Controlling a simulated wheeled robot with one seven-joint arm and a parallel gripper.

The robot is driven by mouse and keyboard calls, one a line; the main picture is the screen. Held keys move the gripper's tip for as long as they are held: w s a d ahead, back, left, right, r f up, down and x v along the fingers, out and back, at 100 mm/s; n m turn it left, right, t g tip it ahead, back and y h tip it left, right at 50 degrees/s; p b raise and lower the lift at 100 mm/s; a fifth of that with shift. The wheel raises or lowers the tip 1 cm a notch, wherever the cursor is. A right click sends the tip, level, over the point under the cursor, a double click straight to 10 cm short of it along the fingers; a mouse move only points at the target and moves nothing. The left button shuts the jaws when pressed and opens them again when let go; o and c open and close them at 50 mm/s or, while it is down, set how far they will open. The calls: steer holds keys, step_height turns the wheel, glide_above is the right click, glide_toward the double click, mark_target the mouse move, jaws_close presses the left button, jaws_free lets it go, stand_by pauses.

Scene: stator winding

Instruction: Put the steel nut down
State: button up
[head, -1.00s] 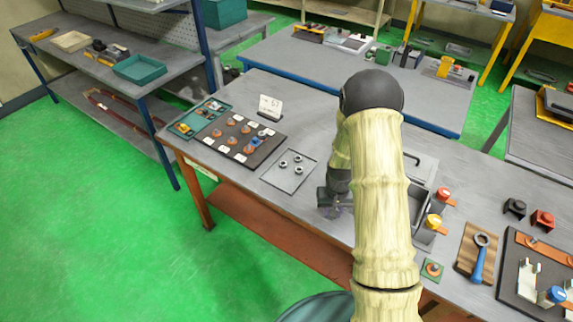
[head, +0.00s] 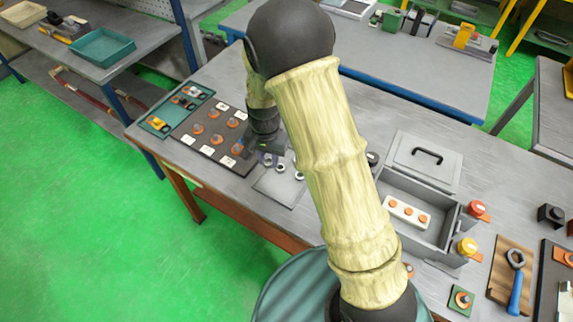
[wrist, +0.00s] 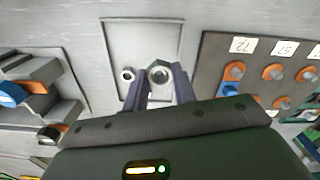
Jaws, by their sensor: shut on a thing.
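A steel nut (wrist: 160,73), hexagonal with a round hole, sits between the fingertips of my gripper (wrist: 161,86) in the wrist view. My gripper is shut on it. In the head view my gripper (head: 266,158) is at the left edge of the thin grey plate (head: 273,194), beside the dark board; the held nut is hard to make out there. Other nuts (head: 299,176) lie on the plate, and one nut (wrist: 128,75) shows left of the held one in the wrist view. The gap between the held nut and the plate cannot be judged.
The dark board (head: 188,146) with orange pieces and number cards is close by; a green tray (head: 158,124) lies beyond it. A grey open box (head: 438,229) with a white block stands to the right. The plate's front part is clear.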

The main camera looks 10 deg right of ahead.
steer(key=shift+s+a+r, duration=0.1)
steer(key=shift+a+r, duration=0.05)
steer(key=p, duration=0.1)
glide_above(269, 183)
step_height(269, 183, down, 6)
steer(key=shift+r, duration=0.1)
steer(key=shift+d, duration=0.2)
steer(key=shift+s+f, duration=0.15)
steer(key=shift+f, duration=0.35)
steer(key=shift+a+f+p, duration=0.15)
steer(key=shift+f+p, duration=0.4)
steer(key=shift+f, duration=1.1)
